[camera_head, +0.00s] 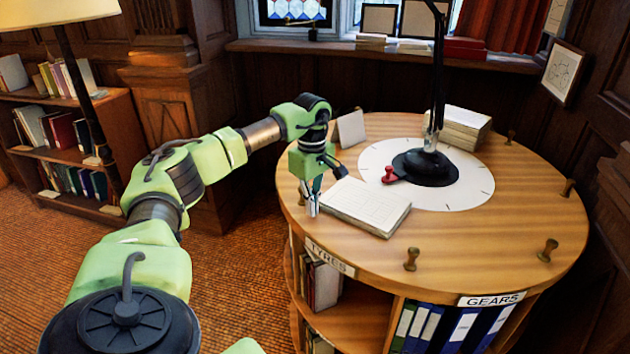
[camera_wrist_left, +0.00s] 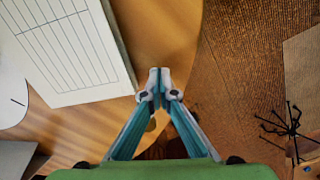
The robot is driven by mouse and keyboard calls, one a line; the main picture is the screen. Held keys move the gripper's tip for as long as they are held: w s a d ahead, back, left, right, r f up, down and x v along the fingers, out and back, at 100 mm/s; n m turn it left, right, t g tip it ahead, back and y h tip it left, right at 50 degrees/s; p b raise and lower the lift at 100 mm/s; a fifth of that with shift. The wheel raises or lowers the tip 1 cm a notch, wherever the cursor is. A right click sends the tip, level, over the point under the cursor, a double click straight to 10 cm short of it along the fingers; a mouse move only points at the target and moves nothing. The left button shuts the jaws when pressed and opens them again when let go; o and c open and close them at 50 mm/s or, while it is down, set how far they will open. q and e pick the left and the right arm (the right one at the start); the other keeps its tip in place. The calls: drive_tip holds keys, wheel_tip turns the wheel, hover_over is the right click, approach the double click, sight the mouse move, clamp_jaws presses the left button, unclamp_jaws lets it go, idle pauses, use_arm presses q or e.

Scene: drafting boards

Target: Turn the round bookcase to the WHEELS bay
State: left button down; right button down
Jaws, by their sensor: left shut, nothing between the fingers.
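The round bookcase (camera_head: 470,240) has a wooden top with a white disc (camera_head: 375,160) in its middle. Its rim shows a TYRES label (camera_head: 330,257) at the front left and a GEARS label (camera_head: 491,299) at the front right. No WHEELS label shows. Brass-coloured knobs stand around the top's edge, one (camera_head: 411,258) at the front and one (camera_head: 547,250) at the right. My left gripper (camera_head: 312,211) points down at the top's left edge, fingers shut; its fingertips (camera_wrist_left: 160,76) also show in the wrist view. A rounded wooden shape behind them is mostly hidden. My right gripper is not in view.
A paper pad (camera_head: 366,206) lies just right of the left gripper. A black lamp (camera_head: 426,165), a red stamp (camera_head: 389,175), a small card (camera_head: 350,129) and a book stack (camera_head: 462,127) stand on the top. A low bookshelf (camera_head: 70,157) stands left; carpet lies between.

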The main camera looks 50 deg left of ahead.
sight(304, 207)
use_arm(q)
drive_tip(key=shift+m, duration=0.3)
drive_tip(key=shift+w+a+p, duration=0.25)
drive_tip(key=shift+a+p, duration=0.05)
drive_tip(key=shift+a, duration=0.8)
drive_tip(key=shift+w+a+p, duration=0.25)
drive_tip(key=shift+a, duration=0.85)
